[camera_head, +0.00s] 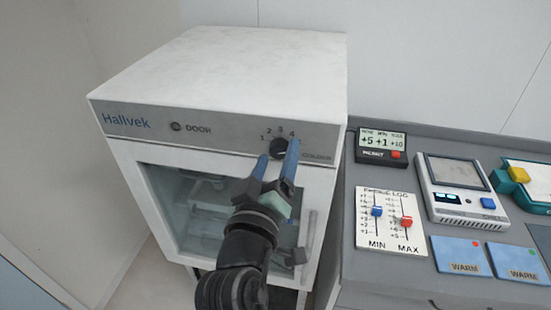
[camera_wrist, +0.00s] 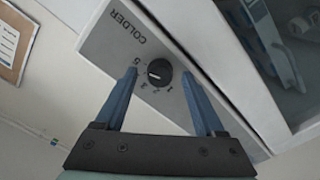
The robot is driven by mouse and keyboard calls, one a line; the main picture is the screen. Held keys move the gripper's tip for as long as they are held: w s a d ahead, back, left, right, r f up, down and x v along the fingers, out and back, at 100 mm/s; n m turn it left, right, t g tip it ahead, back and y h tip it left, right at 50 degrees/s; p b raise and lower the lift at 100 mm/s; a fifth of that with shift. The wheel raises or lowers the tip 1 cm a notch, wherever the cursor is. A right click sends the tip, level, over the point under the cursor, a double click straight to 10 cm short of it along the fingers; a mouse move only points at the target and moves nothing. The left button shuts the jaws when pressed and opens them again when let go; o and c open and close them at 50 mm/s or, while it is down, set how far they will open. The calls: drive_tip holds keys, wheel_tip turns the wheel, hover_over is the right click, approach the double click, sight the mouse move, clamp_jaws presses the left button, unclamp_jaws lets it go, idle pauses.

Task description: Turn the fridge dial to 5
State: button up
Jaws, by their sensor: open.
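The fridge dial (camera_head: 279,148) is a small round black knob on the grey control strip of the white fridge (camera_head: 225,65), with numbers around it and "COLDER" beside it. In the wrist view the dial (camera_wrist: 159,72) appears turned over, with numbers 1 to 5 around it. A short white mark shows on its face toward the numbered side; I cannot tell exactly which number it points at. My gripper (camera_head: 278,152) is open, its two blue fingers on either side of the dial. In the wrist view the fingertips (camera_wrist: 160,74) show a gap to the knob on both sides.
The fridge's glass door (camera_head: 195,205) and handle (camera_head: 311,225) lie below the strip. To the right, a grey counter (camera_head: 400,275) holds a slider panel (camera_head: 390,222), a small display (camera_head: 382,145), a handheld meter (camera_head: 457,190) and two blue WARM pads (camera_head: 460,257).

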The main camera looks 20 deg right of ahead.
drive_tip(key=shift+s, duration=0.1)
drive_tip(key=b+v, duration=0.3)
drive_tip(key=v, duration=0.9)
drive_tip(key=shift+s+a, duration=0.25)
drive_tip(key=shift+s, duration=0.05)
